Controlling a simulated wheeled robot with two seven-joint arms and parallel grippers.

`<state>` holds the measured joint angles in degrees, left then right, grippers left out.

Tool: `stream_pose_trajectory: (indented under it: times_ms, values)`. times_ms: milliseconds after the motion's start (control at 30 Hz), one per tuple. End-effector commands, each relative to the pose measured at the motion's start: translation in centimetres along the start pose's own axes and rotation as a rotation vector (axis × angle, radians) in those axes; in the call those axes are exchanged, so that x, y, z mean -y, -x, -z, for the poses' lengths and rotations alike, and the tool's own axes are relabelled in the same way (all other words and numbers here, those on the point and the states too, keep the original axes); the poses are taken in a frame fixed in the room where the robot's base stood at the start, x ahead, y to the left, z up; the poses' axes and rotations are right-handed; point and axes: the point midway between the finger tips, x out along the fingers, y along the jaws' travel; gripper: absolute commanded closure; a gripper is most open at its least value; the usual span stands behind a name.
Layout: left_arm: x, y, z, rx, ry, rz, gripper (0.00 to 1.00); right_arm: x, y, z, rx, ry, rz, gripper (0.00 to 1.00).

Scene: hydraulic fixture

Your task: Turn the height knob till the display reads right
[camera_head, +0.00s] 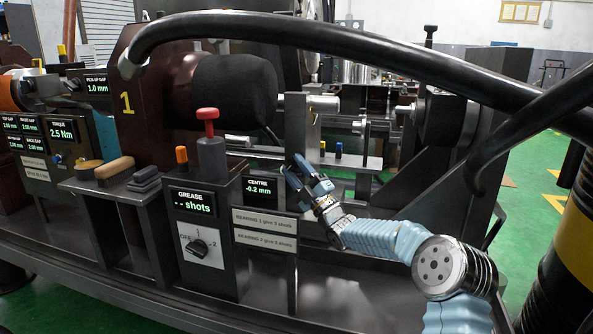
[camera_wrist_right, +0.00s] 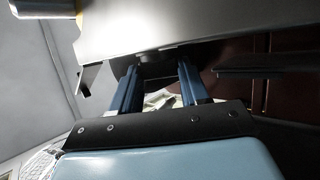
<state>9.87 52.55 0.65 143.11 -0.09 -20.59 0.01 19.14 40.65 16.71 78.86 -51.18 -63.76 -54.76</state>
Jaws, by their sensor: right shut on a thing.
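The CENTRE display (camera_head: 262,189) reads -0.2 mm in green figures in the head view, just left of my right gripper. My right gripper (camera_head: 297,172) reaches in from the right, its fingers pointing up and left at the fixture. In the right wrist view its two blue fingers (camera_wrist_right: 158,72) are shut on a dark round knob (camera_wrist_right: 153,62) under a pale metal plate (camera_wrist_right: 190,25). I take this knob for the height knob; no label on it shows. The knob is hidden in the head view. My left gripper is not in view.
Left of the display stands the grease box (camera_head: 190,203), with a rotary selector (camera_head: 197,246) and a red-topped plunger (camera_head: 209,140). Two bearing labels (camera_head: 264,222) hang below the display. Thick black hoses cross above my right arm. More displays, including TORQUE 2.5 Nm (camera_head: 62,132), stand at left.

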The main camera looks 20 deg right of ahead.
Motion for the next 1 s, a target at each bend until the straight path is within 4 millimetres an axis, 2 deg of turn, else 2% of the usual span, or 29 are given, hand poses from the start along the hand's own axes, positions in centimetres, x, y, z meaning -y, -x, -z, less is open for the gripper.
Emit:
stream_pose_trajectory:
  times_ms: [500,533,667,1000]
  values:
    - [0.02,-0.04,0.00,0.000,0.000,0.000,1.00,0.27,0.09,0.05,-0.002,-0.008,-0.012,0.86]
    - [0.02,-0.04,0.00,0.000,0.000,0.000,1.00,0.27,0.09,0.05,-0.002,-0.008,-0.012,0.51]
    - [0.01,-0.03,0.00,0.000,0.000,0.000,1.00,0.21,0.06,0.04,-0.002,-0.008,-0.013,0.31]
    - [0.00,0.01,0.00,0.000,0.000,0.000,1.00,0.08,0.34,0.01,-0.001,-0.007,-0.014,0.30]
